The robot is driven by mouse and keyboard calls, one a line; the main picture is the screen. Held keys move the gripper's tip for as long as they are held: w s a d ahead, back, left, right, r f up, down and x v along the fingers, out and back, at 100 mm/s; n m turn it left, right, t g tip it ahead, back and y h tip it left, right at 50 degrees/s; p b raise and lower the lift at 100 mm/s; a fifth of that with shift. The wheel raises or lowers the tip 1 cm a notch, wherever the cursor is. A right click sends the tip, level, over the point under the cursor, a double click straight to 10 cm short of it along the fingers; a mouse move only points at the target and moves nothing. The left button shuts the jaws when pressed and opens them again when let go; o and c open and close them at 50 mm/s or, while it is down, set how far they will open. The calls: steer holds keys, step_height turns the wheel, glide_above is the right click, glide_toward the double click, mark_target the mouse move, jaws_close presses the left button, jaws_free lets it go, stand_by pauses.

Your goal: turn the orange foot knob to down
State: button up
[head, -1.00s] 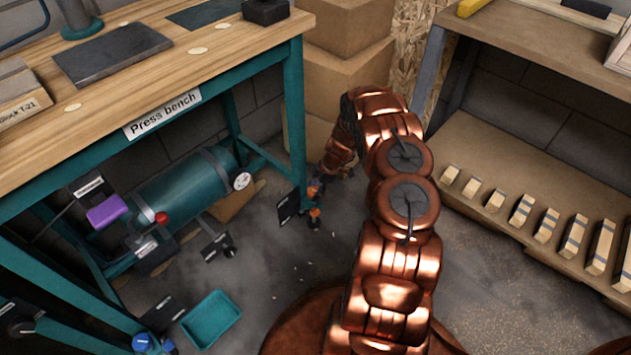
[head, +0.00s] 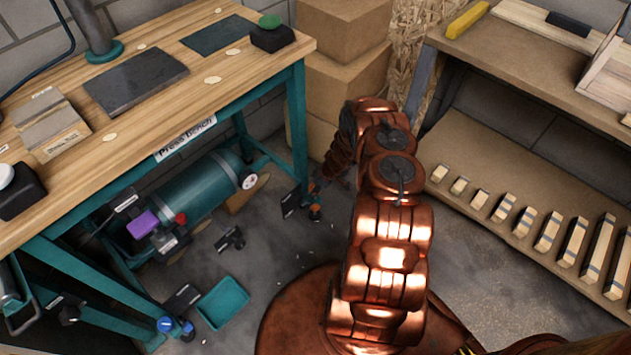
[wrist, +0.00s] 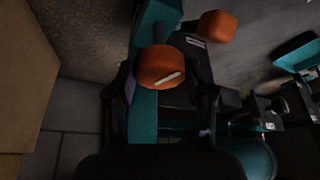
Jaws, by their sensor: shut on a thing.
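The orange foot knob (wrist: 161,66) shows in the wrist view, with a white line across its face tilted up to the right. It sits on a teal bench leg (wrist: 143,120). My gripper (wrist: 161,84) has one dark finger on each side of the knob and is shut on it. A second orange piece (wrist: 216,25) lies beyond it, beside a dark plate with a small label too small to read. In the head view my gripper (head: 318,184) is at the foot of the bench's right leg, with an orange piece (head: 316,212) just below; the gripped knob is hard to make out there.
The press bench (head: 240,62) stands left, with a teal tank (head: 195,195) under it. A teal tray (head: 223,302) lies on the floor. A shelf (head: 470,170) with several wooden blocks is on the right. Cardboard boxes (head: 345,75) stand behind the leg.

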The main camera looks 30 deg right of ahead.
steer(key=shift+s+d+r+m+h+p, duration=0.15)
steer(key=shift+m+p, duration=0.4)
steer(key=shift+p, duration=1.15)
steer(key=shift+r+m+h+p, duration=0.25)
steer(key=shift+m+p, duration=0.3)
steer(key=shift+p, duration=1.15)
steer(key=shift+d+f+m+p, duration=0.1)
steer(key=shift+f+m+p, duration=0.1)
steer(key=shift+m+p, duration=0.4)
steer(key=shift+f+t+h, duration=0.25)
steer(key=shift+t+h, duration=0.05)
steer(key=shift+s+m+h+b, duration=0.1)
steer(key=shift+m+h+b, duration=0.4)
steer(key=shift+m, duration=1.1)
steer(key=m, duration=0.1)
steer(key=m+h, duration=0.1)
steer(key=m, duration=0.1)
steer(key=shift+a, duration=0.25)
steer(key=shift+r+m+h+p, duration=0.1)
steer(key=shift+m+h+p, duration=0.5)
steer(key=shift+m, duration=0.9)
